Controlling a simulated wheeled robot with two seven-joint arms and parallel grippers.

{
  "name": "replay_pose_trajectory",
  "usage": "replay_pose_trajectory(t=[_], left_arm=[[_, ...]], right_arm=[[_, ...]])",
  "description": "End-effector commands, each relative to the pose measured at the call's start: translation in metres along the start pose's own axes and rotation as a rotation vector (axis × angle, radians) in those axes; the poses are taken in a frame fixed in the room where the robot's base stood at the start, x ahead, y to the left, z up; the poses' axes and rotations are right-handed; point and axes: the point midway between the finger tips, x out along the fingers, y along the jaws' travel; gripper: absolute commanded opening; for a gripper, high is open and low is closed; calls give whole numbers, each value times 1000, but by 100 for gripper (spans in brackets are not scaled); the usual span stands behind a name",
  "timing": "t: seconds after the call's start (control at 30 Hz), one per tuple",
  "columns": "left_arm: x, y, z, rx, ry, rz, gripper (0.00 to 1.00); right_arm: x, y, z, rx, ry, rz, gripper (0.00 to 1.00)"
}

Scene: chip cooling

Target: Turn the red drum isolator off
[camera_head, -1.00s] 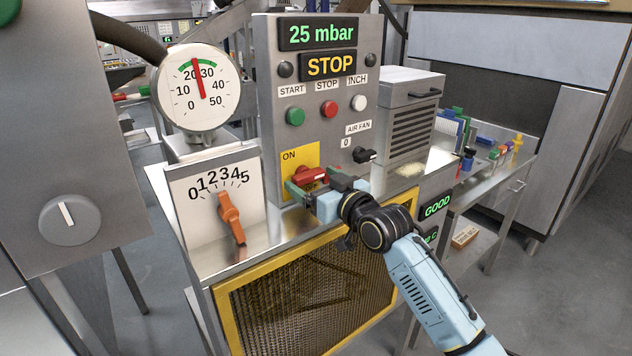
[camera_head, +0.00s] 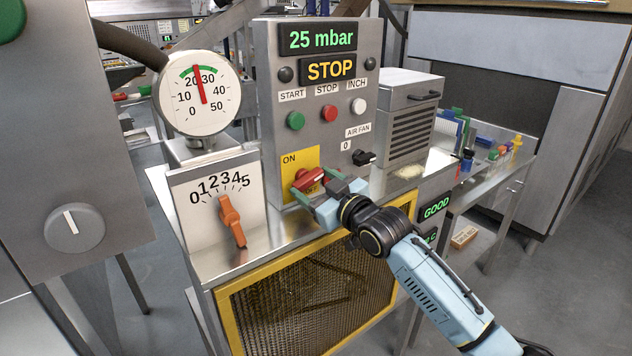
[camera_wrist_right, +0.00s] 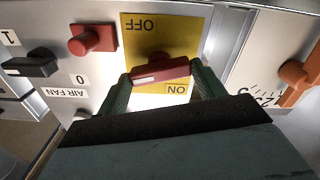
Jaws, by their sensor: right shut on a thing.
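The red drum isolator handle (camera_head: 311,178) sits on a yellow plate (camera_head: 299,161) low on the grey control panel. The plate reads ON at its upper left in the head view. In the right wrist view the handle (camera_wrist_right: 161,72) crosses the plate slightly tilted, with the upside-down words OFF above and ON below it. My right gripper (camera_head: 316,186) is shut on the handle, its green fingers at the handle's two ends. In the head view the handle slants, right end higher. My left gripper is not in view.
The black air fan knob (camera_head: 363,158) is just right of the gripper. Start, stop and inch buttons sit above, under displays reading 25 mbar and STOP (camera_head: 328,68). An orange lever (camera_head: 231,220) on a 0–5 scale stands left. A yellow-framed mesh guard (camera_head: 318,281) lies below.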

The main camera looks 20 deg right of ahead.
Motion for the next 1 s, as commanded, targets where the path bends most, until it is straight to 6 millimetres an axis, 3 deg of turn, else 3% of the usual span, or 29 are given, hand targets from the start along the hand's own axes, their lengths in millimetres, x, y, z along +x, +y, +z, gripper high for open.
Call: replay_pose_trajectory(t=[1.0], left_arm=[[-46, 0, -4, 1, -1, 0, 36]], right_arm=[[0, 1, -1, -962, -1, -1, 45]])
